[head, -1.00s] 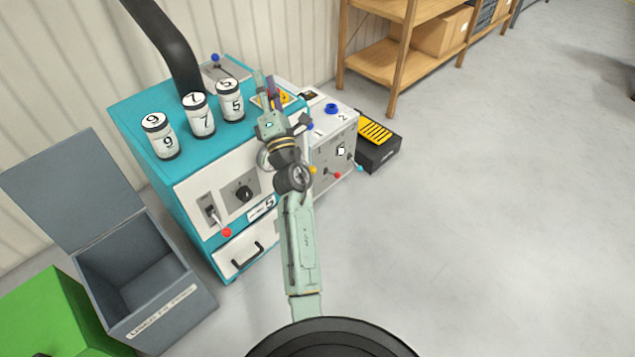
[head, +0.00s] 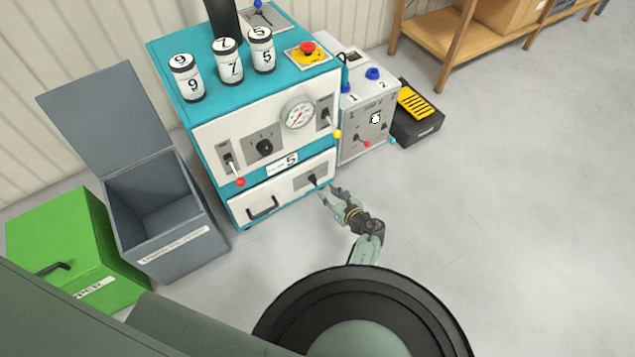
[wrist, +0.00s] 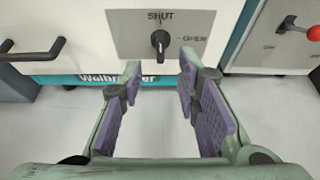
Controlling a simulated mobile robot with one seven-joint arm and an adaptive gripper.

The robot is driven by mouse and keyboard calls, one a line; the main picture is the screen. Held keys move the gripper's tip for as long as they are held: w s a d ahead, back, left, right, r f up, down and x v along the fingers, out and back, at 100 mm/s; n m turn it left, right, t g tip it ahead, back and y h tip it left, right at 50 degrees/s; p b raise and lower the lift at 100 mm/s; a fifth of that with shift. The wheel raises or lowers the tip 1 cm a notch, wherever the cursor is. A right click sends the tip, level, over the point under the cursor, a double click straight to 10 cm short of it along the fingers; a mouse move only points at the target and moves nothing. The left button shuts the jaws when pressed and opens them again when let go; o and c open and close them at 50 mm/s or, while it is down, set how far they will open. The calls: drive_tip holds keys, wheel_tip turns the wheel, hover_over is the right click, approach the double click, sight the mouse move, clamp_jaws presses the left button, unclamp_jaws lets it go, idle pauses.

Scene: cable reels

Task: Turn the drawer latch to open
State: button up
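The drawer latch (wrist: 160,40) is a black knob on a grey plate marked SHUT at the top and OPEN to the right. In the wrist view its pointer appears upright, towards SHUT. The latch also shows in the head view (head: 312,180), at the right of the white drawer front (head: 285,194). My gripper (wrist: 158,84) is open and empty, with purple pads apart, just short of the latch and below it in the wrist view. In the head view my gripper (head: 328,195) is in front of the drawer's right end.
The black drawer handle (head: 263,209) is left of the latch. A red-tipped lever (wrist: 312,33) is on the unit at the right. A grey open bin (head: 160,215) and a green box (head: 72,248) stand at the left.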

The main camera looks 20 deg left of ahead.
sight(317, 182)
drive_tip(key=b+x, duration=0.2)
drive_tip(key=x, duration=0.6)
drive_tip(key=shift+w+a+f, duration=0.1)
drive_tip(key=shift+w+a, duration=0.15)
drive_tip(key=shift+c, duration=0.4)
clamp_jaws()
